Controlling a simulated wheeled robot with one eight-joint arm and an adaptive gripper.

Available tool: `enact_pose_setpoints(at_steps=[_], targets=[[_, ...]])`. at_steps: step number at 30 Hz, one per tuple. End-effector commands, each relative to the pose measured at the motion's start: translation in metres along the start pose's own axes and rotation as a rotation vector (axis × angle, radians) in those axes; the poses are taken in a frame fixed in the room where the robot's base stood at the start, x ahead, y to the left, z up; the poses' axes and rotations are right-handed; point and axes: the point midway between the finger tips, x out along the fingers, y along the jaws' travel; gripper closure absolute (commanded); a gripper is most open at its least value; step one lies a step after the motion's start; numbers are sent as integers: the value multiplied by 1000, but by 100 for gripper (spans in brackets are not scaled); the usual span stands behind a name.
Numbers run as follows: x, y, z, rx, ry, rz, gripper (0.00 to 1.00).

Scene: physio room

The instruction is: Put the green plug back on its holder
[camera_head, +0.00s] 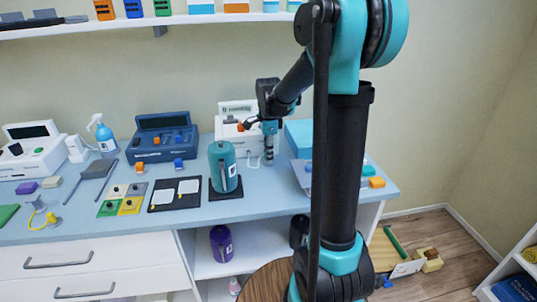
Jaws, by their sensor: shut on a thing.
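My gripper (252,124) is small and dark in the head view, at the back right of the blue table. It is in front of the white device (238,108), above the table top. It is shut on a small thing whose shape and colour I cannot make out. A small orange piece (240,127) shows right beside the fingers; I cannot tell if it touches them. I cannot pick out the green plug or its holder with certainty. A small green spot (38,150) shows on the white device at the far left (30,140).
A teal canister (223,167) stands on a dark mat just left of my arm. A dark blue device (162,137), a spray bottle (105,135) and small orange (139,168) and blue (179,163) pieces are further left. A shelf (170,20) runs above.

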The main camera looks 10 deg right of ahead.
Motion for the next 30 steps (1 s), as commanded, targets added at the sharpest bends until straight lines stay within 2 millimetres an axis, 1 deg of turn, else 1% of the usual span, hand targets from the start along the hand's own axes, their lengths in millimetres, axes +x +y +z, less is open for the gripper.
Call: enact_pose_setpoints(at_steps=[6,7,12,19,23,24,30], targets=[[0,0,0,0,0,0,92],[0,0,0,0,0,0,74],[0,0,0,0,0,0,53],[0,0,0,0,0,0,51],[0,0,0,0,0,0,35],[0,0,0,0,0,0,33],[-1,-1,0,0,0,-2,34]])
